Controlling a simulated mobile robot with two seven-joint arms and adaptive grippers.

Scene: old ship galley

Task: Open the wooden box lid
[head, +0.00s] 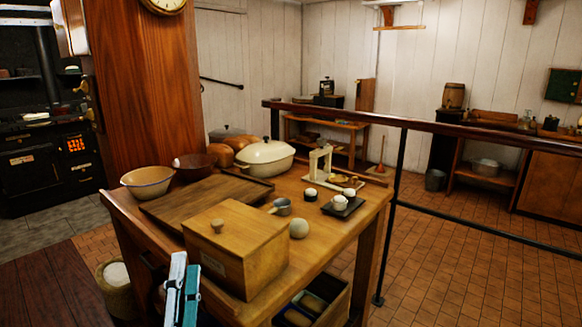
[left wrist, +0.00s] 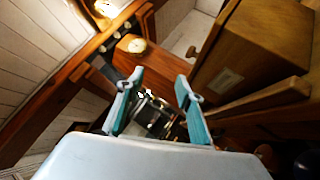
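The wooden box (head: 236,262) stands at the near left corner of the wooden table, its lid (head: 245,230) lying shut on top. A round wooden knob (head: 217,226) sits on the lid. The box also shows at the right of the left wrist view (left wrist: 265,50), tilted, with a pale label on one side. My left gripper (head: 182,268) is in front and left of the box, its teal-and-pale fingers pointing up, apart from the knob. In the left wrist view my left gripper (left wrist: 160,80) is open, with nothing held between its fingers. My right gripper is not in view.
A dark wooden tray (head: 190,198) lies behind the box. A small pan (head: 281,207) and a pale ball (head: 299,228) are close on its right. A bowl (head: 147,182), a white casserole (head: 265,160) and a thick wooden post (head: 150,90) stand farther back.

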